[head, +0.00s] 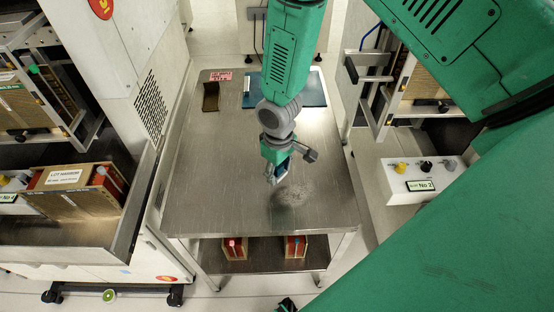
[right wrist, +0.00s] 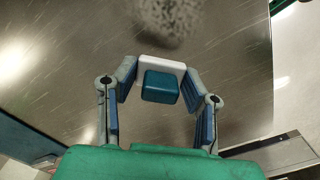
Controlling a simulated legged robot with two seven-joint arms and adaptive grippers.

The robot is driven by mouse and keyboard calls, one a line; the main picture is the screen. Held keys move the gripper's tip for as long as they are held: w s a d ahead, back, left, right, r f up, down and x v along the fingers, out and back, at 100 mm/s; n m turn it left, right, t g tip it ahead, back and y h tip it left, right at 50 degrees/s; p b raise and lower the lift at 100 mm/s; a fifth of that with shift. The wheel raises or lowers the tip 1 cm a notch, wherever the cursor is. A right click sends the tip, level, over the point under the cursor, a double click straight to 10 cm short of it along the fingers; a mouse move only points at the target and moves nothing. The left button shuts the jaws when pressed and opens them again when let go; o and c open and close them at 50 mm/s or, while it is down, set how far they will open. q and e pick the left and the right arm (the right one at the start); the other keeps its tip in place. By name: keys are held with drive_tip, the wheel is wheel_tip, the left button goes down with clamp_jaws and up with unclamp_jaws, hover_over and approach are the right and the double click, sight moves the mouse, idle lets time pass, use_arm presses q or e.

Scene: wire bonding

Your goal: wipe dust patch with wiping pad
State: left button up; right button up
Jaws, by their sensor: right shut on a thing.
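The wiping pad (right wrist: 161,86) has a teal grip block on a white base. My right gripper (right wrist: 161,90) is shut on it, one finger on each side. In the head view the right gripper (head: 276,175) points down over the steel table (head: 215,180); the pad is mostly hidden there by the fingers. The dust patch (head: 293,194) is a grey speckled smudge on the table, just right of and nearer than the gripper. In the right wrist view the dust patch (right wrist: 163,20) lies beyond the pad at the top edge. Contact between pad and table cannot be told. My left gripper is not in view.
A blue mat (head: 312,92) and a dark brown holder (head: 211,97) lie at the table's back. Red-and-wood boxes (head: 234,248) stand on the lower shelf. Machines with trays flank both sides; a white control box (head: 410,182) is at right. The table's front left is clear.

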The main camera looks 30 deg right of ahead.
drive_tip(key=shift+r+p, duration=0.35)
drive_tip(key=shift+r, duration=0.25)
drive_tip(key=shift+a+r+p, duration=0.45)
drive_tip(key=shift+r+p, duration=0.2)
drive_tip(key=shift+r, duration=0.2)
drive_tip(key=shift+a+r, duration=0.15)
drive_tip(key=shift+r, duration=0.1)
drive_tip(key=shift+a, duration=0.1)
drive_tip(key=shift+d, duration=0.3)
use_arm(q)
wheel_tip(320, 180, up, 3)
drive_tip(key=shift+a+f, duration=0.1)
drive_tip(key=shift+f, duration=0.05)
use_arm(e)
drive_tip(key=shift+d+f, duration=0.1)
drive_tip(key=shift+d, duration=0.1)
